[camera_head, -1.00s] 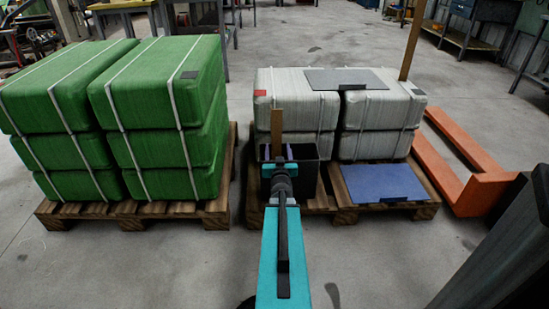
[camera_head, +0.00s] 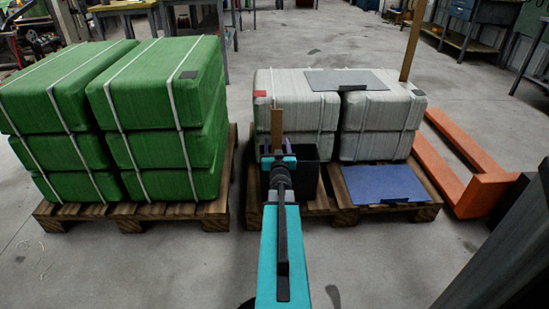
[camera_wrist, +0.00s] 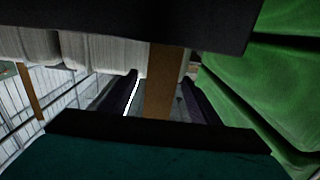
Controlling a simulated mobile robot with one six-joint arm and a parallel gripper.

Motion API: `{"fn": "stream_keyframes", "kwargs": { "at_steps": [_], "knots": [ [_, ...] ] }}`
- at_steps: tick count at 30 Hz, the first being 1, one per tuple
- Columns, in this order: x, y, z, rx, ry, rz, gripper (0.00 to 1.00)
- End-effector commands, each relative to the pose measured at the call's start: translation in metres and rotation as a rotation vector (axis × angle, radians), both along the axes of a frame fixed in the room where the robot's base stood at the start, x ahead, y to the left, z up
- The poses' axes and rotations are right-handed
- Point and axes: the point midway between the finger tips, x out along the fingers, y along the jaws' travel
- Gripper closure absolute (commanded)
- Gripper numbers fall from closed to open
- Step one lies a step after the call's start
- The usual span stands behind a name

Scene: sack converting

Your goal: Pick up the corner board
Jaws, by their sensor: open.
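A narrow brown corner board (camera_head: 277,128) stands upright out of a black bin (camera_head: 306,168) at the front of the right pallet. My gripper (camera_head: 277,150) is open in front of the bin. In the wrist view the board (camera_wrist: 163,80) stands between my two dark fingers (camera_wrist: 158,98), with a gap visible on both sides. The board's lower end is hidden by my gripper and the bin. A second, taller brown board (camera_head: 412,42) stands at the back right of the white bales.
White strapped bales (camera_head: 296,95) are stacked behind the bin, with a grey sheet (camera_head: 345,79) on top. A blue sheet (camera_head: 384,184) lies on the pallet (camera_head: 345,214). Green bales (camera_head: 160,90) stand left, orange forks (camera_head: 478,192) right. Floor in front is clear.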

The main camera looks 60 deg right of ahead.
Motion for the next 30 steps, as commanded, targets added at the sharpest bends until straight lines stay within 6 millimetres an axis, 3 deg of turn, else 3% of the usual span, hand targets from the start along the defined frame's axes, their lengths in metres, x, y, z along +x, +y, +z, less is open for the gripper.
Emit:
{"fn": "stream_keyframes", "kwargs": {
  "at_steps": [12,30],
  "knots": [
    [0.025,-0.03,0.002,-0.001,0.0,0.0,0.44],
    [0.025,-0.032,0.003,-0.001,-0.001,-0.001,0.44]
  ]
}}
